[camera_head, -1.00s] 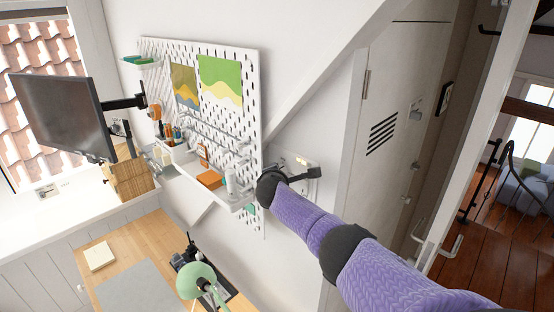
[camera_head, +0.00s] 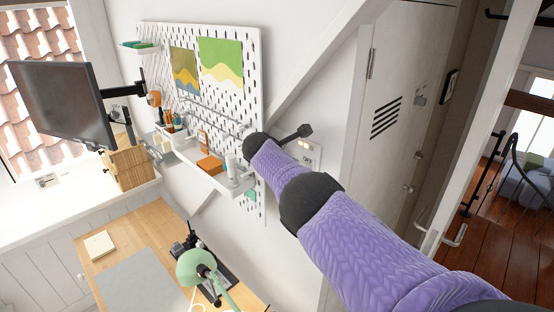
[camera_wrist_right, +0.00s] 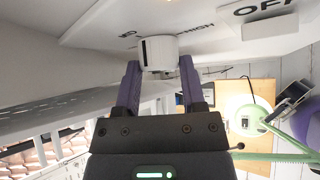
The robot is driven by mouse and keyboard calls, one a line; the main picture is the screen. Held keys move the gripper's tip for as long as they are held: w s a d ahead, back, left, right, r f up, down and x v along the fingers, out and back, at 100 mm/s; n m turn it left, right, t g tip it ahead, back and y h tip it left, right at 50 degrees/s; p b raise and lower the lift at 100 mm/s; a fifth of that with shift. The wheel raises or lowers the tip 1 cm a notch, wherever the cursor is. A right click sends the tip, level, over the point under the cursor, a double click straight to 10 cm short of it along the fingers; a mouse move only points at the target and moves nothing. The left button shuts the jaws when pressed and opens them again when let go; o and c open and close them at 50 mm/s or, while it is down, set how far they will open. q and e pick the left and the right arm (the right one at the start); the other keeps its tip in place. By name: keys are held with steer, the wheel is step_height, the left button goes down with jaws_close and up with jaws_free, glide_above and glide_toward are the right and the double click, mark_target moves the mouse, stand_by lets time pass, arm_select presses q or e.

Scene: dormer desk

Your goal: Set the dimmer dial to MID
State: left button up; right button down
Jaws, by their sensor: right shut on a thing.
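The dimmer dial (camera_wrist_right: 162,52) is a white round knob with a dark mark on its side, standing out from a white panel in the right wrist view. My right gripper (camera_wrist_right: 160,76) has its two purple fingers shut on the dial. A short label, possibly MID, lies just left of the dial, near the dark mark. I cannot tell which label the mark lines up with. In the head view my right gripper (camera_head: 304,131) is at the wall beside the pale wall plate (camera_head: 312,152); the dial is not distinguishable there. My left gripper is not in view.
The pegboard (camera_head: 240,100) with its shelf stands left of my right arm. A white door (camera_head: 400,120) is to the right. Below are the wooden desk (camera_head: 135,240) and a green lamp (camera_head: 197,267). The word OFF (camera_wrist_right: 262,8) shows on the panel.

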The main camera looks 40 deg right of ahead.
steer(key=shift+f, duration=0.1)
steer(key=shift+c, duration=0.9)
jaws_free()
